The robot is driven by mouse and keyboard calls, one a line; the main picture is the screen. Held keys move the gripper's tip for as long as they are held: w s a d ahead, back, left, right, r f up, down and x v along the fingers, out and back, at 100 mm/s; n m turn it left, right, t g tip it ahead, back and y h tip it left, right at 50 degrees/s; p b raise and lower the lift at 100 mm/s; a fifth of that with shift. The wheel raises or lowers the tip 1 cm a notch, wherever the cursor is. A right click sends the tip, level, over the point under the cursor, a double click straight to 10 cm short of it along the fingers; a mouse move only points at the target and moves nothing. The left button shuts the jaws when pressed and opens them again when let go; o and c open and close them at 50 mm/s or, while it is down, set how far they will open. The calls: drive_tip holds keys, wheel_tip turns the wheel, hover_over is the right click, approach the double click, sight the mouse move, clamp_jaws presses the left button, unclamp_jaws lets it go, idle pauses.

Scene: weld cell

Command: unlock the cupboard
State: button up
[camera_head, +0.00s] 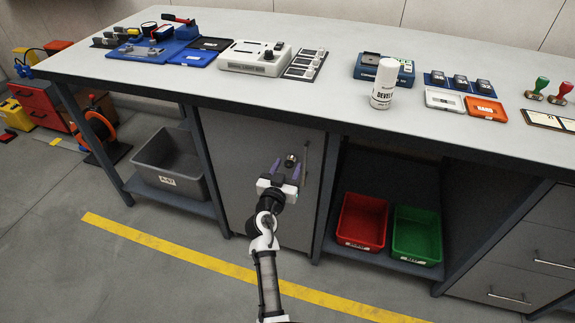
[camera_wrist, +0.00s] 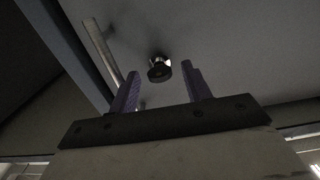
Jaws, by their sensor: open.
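The grey cupboard door (camera_head: 240,175) is closed under the bench. Its round lock knob (camera_head: 290,160) sits near the upper right of the door, with a vertical bar handle (camera_head: 306,165) to its right. In the wrist view the dark knob (camera_wrist: 159,70) stands out from the door on a bright metal base, and the bar handle (camera_wrist: 101,50) runs to its left. My gripper (camera_head: 284,170) is in front of the door just below the knob. Its two purple fingers are spread and empty; in the wrist view the gripper (camera_wrist: 160,85) has the knob beyond and between its fingertips.
The bench top (camera_head: 330,100) overhangs the cupboard. A grey bin (camera_head: 170,165) stands on the shelf to the left. A red bin (camera_head: 362,220) and a green bin (camera_head: 416,235) stand to the right. A white spray can (camera_head: 384,85) is on the bench. The floor in front is clear.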

drive_tip(key=shift+w+d, duration=0.15)
drive_tip(key=shift+w, duration=0.1)
drive_tip(key=c, duration=1)
